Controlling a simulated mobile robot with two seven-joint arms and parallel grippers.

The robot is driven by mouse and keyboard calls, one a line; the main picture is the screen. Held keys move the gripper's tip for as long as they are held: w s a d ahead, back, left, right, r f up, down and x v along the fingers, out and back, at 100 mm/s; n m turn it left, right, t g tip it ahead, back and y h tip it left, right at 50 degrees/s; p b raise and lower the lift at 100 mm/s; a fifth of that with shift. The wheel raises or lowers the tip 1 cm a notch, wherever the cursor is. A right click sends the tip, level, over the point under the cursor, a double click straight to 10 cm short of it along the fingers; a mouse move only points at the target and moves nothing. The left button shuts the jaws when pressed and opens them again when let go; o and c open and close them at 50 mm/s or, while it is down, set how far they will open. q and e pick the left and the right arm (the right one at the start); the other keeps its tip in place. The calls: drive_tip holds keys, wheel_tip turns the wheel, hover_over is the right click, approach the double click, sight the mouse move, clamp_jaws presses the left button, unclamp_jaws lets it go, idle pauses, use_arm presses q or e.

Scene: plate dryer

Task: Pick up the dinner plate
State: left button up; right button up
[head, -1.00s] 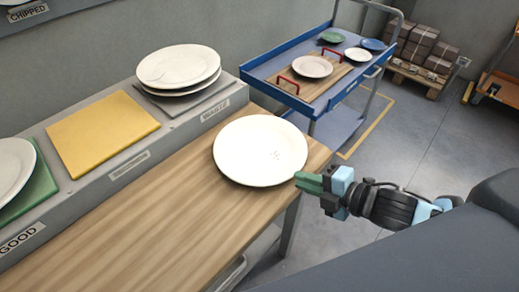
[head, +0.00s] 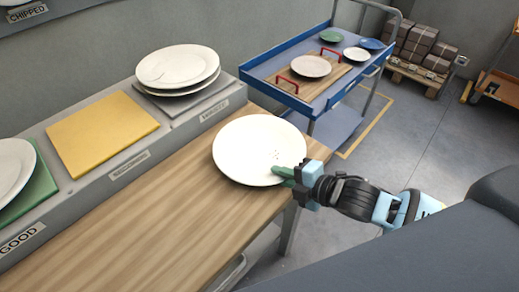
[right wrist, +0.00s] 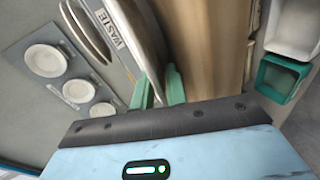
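The dinner plate (head: 250,150) is white and round, with small dark marks near its right side. It lies flat near the far right end of the wooden bench top (head: 160,215). My right gripper (head: 283,176) is at the plate's near right rim, its green fingers overlapping the rim in the head view. In the right wrist view the two fingertips (right wrist: 159,88) stand a little apart, with the plate's edge (right wrist: 146,40) seen nearly edge-on between them. I cannot tell whether both fingers touch it. My left gripper is not in view.
Behind the bench, a grey ledge holds a yellow mat (head: 103,135), stacked plates (head: 178,67) on the WASTE pad and a plate (head: 12,168) on a green mat. A blue cart (head: 262,84) with dishes stands beyond. The bench's front left is clear.

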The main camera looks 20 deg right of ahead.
clamp_jaws()
drive_tip(key=shift+r, duration=0.1)
